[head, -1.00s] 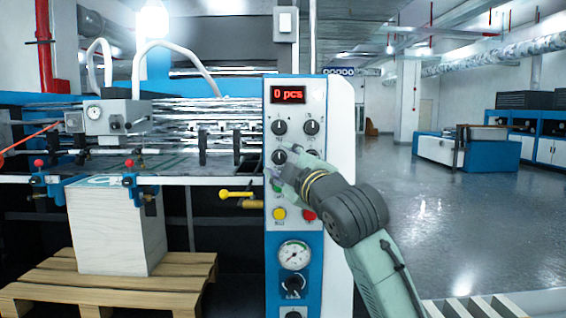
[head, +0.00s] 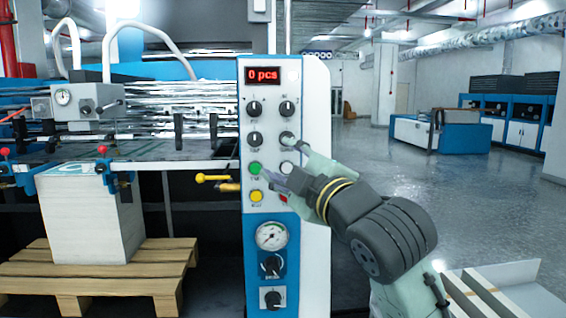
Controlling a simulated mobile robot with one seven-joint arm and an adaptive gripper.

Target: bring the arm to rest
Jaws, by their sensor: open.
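My arm comes up from the lower right in the head view, with its green and dark grey links bent toward the machine. My gripper (head: 273,179) is open and appears empty. It is in front of the control panel (head: 314,115), beside the green button (head: 254,168) and the yellow button (head: 256,196). It partly covers the red button (head: 284,199). I cannot tell whether the fingertips touch the panel. The red display (head: 262,75) above reads "0 pcs".
A yellow-knobbed lever (head: 213,178) sticks out left of the panel. A paper stack (head: 85,225) stands on a wooden pallet (head: 95,285) at lower left. The grey floor (head: 430,205) to the right is open.

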